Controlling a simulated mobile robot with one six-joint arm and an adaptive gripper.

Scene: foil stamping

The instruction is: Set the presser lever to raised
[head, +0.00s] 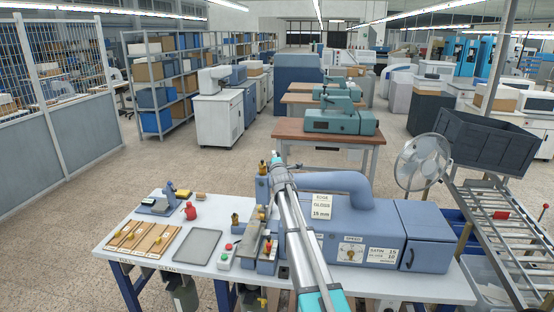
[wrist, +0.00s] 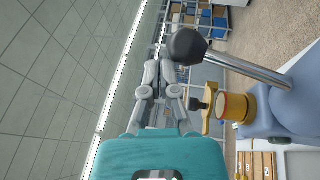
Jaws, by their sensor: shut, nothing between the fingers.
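The blue-grey machine (head: 345,215) stands on the white bench. In the wrist view a lever with a black ball knob (wrist: 187,46) on a bright metal rod (wrist: 250,71) reaches out from the machine body (wrist: 300,100). I take it to be the presser lever; its set position is not clear. My gripper (wrist: 160,56) is shut and empty, with its fingertips just left of the knob. Whether they touch it cannot be told. In the head view my gripper (head: 277,160) is at the machine's upper left, and my arm hides part of the machine; I cannot make out the lever there.
A brass-yellow fitting (wrist: 236,107) sits beside the rod. The bench (head: 130,240) holds a grey tray (head: 191,246), a wooden rack (head: 140,238), a red item (head: 190,211) and a button box (head: 223,259). A roller conveyor (head: 495,235) and fan (head: 422,162) stand at right.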

